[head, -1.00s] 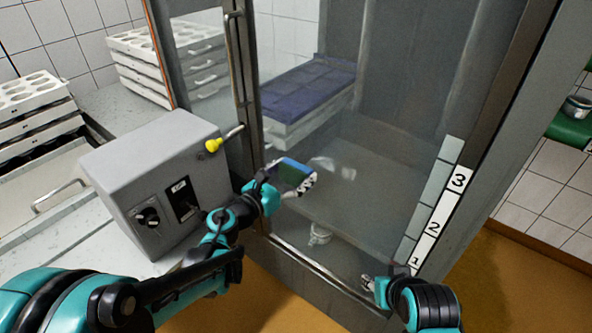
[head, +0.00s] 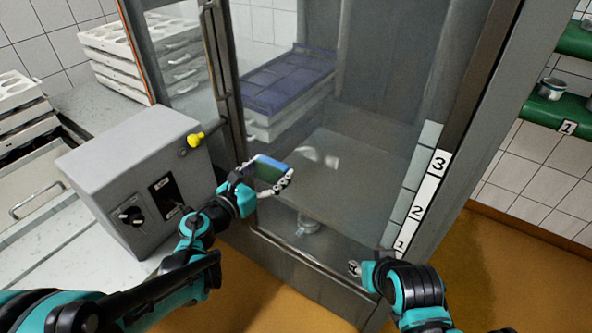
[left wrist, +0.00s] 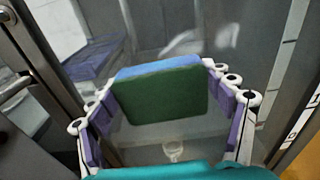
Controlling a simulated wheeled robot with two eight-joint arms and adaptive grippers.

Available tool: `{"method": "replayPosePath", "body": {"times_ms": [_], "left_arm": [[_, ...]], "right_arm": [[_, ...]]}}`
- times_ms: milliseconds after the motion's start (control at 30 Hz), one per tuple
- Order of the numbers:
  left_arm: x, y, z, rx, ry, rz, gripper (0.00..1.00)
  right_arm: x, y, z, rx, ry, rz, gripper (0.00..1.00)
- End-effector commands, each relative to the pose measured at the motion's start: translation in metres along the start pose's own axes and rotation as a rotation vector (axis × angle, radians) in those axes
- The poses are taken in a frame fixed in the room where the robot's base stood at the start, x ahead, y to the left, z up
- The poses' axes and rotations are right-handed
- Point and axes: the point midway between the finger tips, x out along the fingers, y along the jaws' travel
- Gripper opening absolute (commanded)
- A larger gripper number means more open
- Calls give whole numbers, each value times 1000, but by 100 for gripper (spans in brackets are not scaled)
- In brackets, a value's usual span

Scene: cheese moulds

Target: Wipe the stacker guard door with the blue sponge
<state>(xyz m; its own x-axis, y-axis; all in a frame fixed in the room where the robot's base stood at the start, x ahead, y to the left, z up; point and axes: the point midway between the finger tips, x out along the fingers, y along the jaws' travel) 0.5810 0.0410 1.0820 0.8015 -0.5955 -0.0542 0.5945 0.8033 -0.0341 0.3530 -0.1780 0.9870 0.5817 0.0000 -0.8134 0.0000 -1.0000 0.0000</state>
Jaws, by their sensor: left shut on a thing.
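The stacker guard door (head: 365,195) is a large clear pane in a grey metal frame, in the middle of the head view. A pale whitish patch (head: 318,156) shows on or behind the pane. My left gripper (head: 268,177) is shut on the blue sponge (head: 271,163), which has a green face. In the left wrist view the sponge (left wrist: 160,92) sits between the fingers, in front of the pane. I cannot tell whether it touches the pane. My right gripper (head: 354,268) is low, near the door's lower right part; its jaws are too small to read.
A grey control box (head: 135,175) with a yellow knob (head: 195,140) stands left of the door. Stacked white moulds (head: 145,55) are behind it. A purple-topped stack (head: 287,80) shows through the pane. Numbered plates (head: 422,195) line the right post; green shelves (head: 560,108) stand beyond.

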Motion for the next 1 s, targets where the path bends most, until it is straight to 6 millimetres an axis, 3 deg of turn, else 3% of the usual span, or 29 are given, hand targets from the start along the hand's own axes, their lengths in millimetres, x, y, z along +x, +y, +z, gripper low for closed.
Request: {"method": "replayPosePath", "body": {"times_ms": [167,700,1000], "left_arm": [[8,0,2,0,0,0,34],[61,0,18,0,-1,3,34],[67,0,20,0,-1,6,34]], "right_arm": [[0,0,0,0,0,0,40],[-4,0,-3,0,0,0,40],[-4,0,-3,0,0,0,40]]}}
